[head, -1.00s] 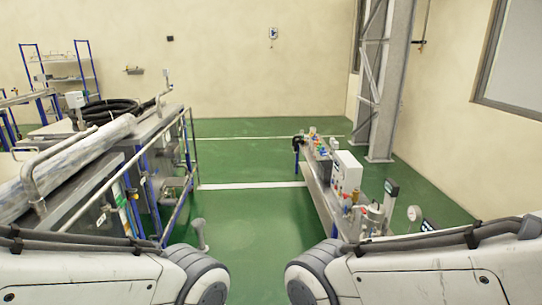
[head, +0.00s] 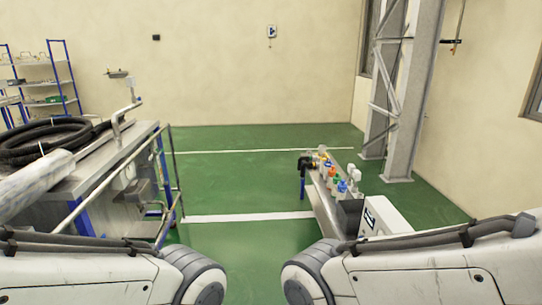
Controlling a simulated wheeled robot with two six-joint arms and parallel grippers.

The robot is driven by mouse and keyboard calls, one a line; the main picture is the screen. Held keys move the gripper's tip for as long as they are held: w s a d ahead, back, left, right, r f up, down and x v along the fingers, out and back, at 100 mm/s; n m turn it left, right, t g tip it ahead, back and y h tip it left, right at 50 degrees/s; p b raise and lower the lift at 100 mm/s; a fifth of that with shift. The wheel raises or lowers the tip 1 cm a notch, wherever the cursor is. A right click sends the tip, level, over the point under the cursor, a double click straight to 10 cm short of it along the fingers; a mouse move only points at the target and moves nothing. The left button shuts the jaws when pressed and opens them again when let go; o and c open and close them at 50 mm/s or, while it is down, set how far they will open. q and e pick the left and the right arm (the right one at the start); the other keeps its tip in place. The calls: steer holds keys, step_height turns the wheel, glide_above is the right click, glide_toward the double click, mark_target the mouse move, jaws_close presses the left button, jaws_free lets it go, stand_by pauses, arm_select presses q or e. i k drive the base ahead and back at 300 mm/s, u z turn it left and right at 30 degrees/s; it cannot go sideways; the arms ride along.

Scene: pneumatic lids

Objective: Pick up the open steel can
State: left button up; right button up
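I cannot make out the open steel can in the head view now. The near end of the right-hand bench (head: 325,205) is hidden behind my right arm. Small items with blue, orange and green parts (head: 334,177) stand on the far part of that bench. My two arms reach in from the lower left and lower right corners. Neither gripper shows.
A steel machine (head: 95,165) with a railing, a black hose coil (head: 45,138) and a wrapped roll (head: 35,187) stands at the left. A white box (head: 385,217) is on the bench. Green floor (head: 235,175) lies clear between them. A steel column (head: 415,90) stands at the right.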

mark_target(322, 151)
steer(key=i, duration=4.25)
steer(key=z, duration=0.85)
steer(key=i, duration=0.2)
steer(key=u, duration=0.95)
steer(key=i, duration=1.05)
steer(key=u, duration=0.5)
steer(key=i, duration=0.95)
steer(key=z, duration=0.9)
steer(key=i, duration=0.85)
steer(key=z, duration=0.85)
